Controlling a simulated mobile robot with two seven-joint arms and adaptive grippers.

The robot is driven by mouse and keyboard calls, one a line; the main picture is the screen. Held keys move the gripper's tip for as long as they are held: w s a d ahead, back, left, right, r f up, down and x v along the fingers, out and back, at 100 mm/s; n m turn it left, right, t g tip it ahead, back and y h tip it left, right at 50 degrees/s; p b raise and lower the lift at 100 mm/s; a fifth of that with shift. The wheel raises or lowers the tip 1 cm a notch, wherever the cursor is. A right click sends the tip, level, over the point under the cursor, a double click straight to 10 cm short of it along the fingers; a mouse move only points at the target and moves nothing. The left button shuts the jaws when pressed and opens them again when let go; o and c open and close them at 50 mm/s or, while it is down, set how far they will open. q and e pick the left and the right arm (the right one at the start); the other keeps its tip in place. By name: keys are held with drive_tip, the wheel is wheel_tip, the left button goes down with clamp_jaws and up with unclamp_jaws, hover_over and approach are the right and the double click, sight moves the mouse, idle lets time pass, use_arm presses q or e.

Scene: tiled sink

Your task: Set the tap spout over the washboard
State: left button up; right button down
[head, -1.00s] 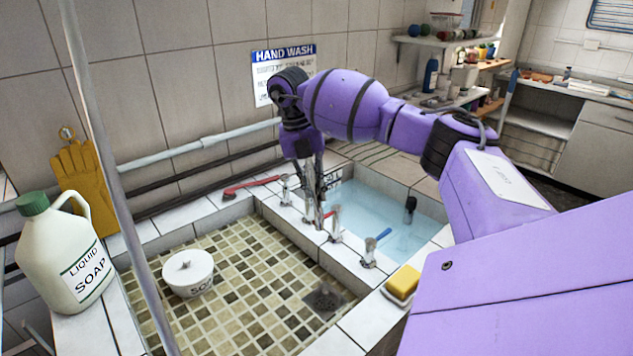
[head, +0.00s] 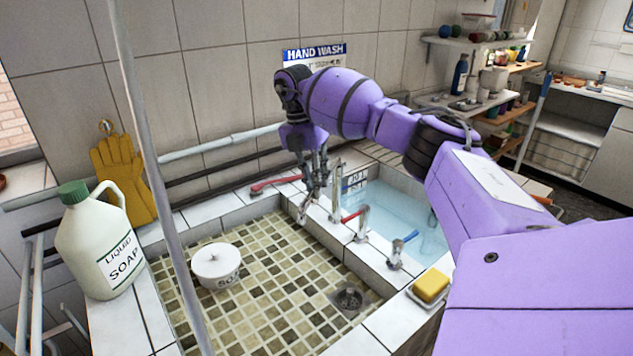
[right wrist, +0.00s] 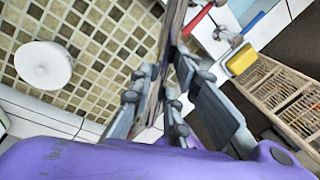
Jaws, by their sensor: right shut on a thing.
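My right gripper (head: 318,180) is over the wall between the two basins, fingers shut on the metal tap spout (head: 303,211). The spout's lower end hangs at the inner edge of the tiled basin (head: 270,255). The right wrist view shows the gripper (right wrist: 165,90) closed around the thin grey spout (right wrist: 172,35). The red tap handle (head: 354,215) and blue tap handle (head: 404,243) stand on the dividing wall. My left gripper is not visible.
A white soap bowl (head: 217,266) and a drain (head: 349,299) are in the tiled basin. A soap jug (head: 100,245), red brush (head: 275,183) and yellow sponge (head: 430,287) sit on the rims. A slanted grey pipe (head: 150,150) crosses the left side.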

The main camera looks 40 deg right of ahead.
drive_tip(key=c, duration=1.7)
unclamp_jaws()
drive_tip(key=shift+o, duration=0.2)
wheel_tip(320, 180, up, 12)
drive_tip(key=w+a, duration=0.1)
drive_tip(key=w, duration=0.1)
drive_tip(key=shift+f, duration=0.1)
